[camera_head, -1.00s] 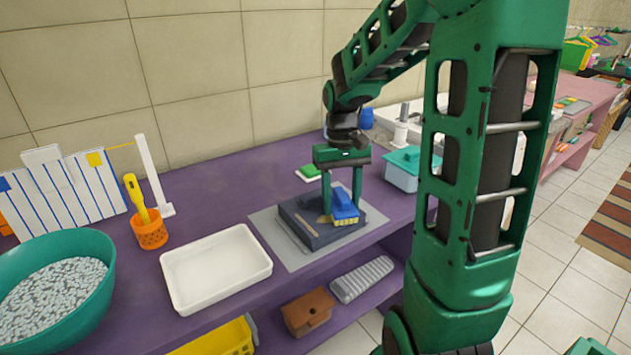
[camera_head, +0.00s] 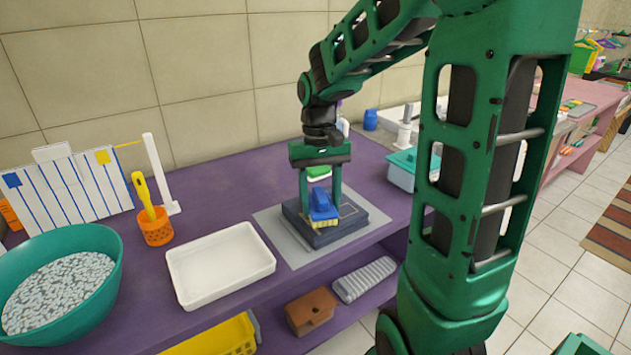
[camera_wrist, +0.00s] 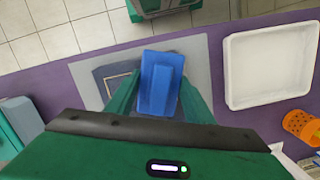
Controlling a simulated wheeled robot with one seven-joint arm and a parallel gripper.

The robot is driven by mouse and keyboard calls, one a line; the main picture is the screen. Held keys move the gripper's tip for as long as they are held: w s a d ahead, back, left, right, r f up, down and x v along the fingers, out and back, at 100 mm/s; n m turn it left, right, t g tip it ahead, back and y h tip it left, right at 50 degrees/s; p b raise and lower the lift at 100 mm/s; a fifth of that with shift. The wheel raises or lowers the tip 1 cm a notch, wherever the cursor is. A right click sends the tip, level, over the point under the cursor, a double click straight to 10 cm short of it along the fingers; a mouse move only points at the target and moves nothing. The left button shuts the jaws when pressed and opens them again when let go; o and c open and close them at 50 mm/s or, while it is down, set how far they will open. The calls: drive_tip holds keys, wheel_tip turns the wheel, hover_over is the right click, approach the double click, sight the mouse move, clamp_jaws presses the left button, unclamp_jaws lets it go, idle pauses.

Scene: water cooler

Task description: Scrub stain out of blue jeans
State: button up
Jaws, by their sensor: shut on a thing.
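The folded blue jeans (camera_head: 352,219) lie on a grey mat (camera_head: 285,240) on the purple counter. My gripper (camera_head: 321,196) is above the jeans and shut on a blue scrub brush (camera_head: 322,205) with yellow bristles. No stain can be made out; the cloth under the brush is hidden.
A white tray (camera_head: 220,266) lies left of the mat. An orange holder (camera_head: 156,229) with a yellow-handled tool and a teal basin (camera_head: 110,270) stand farther left. A teal-lidded box (camera_head: 402,172) is to the right.

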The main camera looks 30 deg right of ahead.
drive_tip(key=shift+r, duration=2.9)
